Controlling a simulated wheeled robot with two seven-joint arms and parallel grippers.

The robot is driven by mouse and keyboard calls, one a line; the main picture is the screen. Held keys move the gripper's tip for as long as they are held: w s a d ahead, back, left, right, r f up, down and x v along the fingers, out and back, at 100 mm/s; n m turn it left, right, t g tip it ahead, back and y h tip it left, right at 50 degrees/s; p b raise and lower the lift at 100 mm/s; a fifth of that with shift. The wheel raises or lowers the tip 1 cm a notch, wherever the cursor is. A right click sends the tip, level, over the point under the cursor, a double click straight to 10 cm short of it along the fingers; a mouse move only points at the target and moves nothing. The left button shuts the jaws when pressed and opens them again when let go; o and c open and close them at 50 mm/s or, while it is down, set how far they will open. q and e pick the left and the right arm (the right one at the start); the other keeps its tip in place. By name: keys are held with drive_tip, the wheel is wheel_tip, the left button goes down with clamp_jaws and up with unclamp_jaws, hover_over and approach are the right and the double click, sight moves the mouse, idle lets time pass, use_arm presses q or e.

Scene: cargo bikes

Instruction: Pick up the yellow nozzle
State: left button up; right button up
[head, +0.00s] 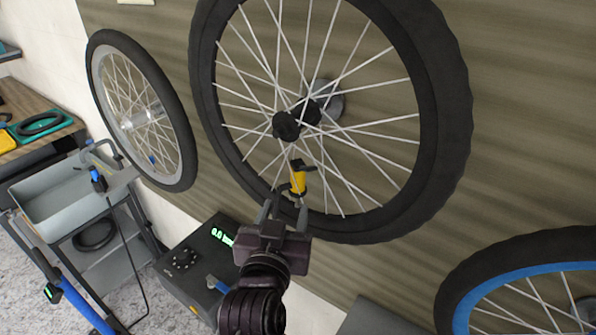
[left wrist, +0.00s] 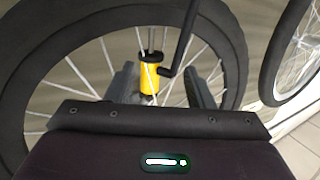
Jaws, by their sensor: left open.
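The yellow nozzle (head: 299,179) has a black top and a black lever, and sits at the lower spokes of the large black-tyred wheel (head: 447,110). My left gripper (head: 283,205) is open, just below and to the left of the nozzle in the head view. In the left wrist view the nozzle (left wrist: 153,79) stands upright between the two grey fingers (left wrist: 165,85), with wheel spokes around it. I cannot tell whether the fingers touch it. My right gripper is not in view.
A smaller wheel (head: 180,130) hangs to the left, and a blue-rimmed wheel (head: 470,285) is at the lower right. A dark box with a green display (head: 195,265) stands below. A grey tray cart (head: 60,205) and a workbench (head: 30,98) are at the left.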

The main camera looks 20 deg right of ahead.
sight(296, 178)
use_arm(q)
drive_tip(key=shift+t+h, duration=0.3)
drive_tip(key=w+d+r+p, duration=0.3)
drive_tip(key=w+r+p, duration=0.1)
drive_tip(key=shift+w+d, duration=0.3)
drive_tip(key=shift+d, duration=0.1)
drive_tip(key=shift+w+d+f, duration=0.1)
drive_tip(key=shift+w+d, duration=0.1)
drive_tip(key=shift+w, duration=0.15)
drive_tip(key=shift+w+d+f, duration=0.1)
drive_tip(key=shift+w+f, duration=0.05)
drive_tip(key=shift+w, duration=0.05)
drive_tip(key=shift+s, duration=0.1)
drive_tip(key=c, duration=1)
